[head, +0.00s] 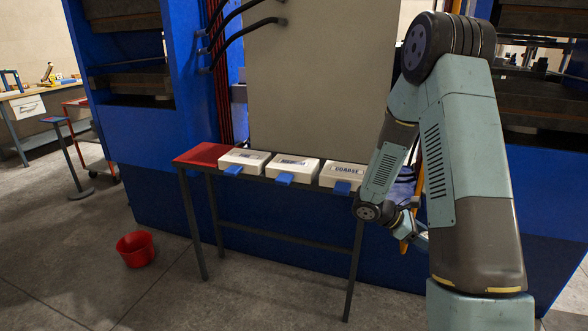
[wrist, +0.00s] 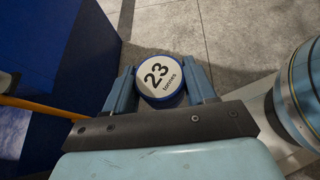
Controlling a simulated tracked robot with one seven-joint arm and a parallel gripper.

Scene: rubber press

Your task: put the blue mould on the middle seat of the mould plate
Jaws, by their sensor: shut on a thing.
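My gripper (wrist: 158,68) is shut on a round blue-sided piece with a white face reading "23 tonnes", which I take as the blue mould (wrist: 160,78). In the wrist view one finger is on each side of it, and its face is toward the camera. Grey floor shows beyond it. In the head view my gripper is at the right, mostly hidden behind my arm, to the right of the narrow table. I cannot make out the mould plate or its middle seat in either view.
A narrow table (head: 208,155) with a red left end holds three white boxes with blue tabs, the right one (head: 340,175) near my arm. The blue press frame (head: 135,145) stands behind. A red bucket (head: 136,249) is on the floor at left. A yellow bar (wrist: 40,108) passes left of my gripper.

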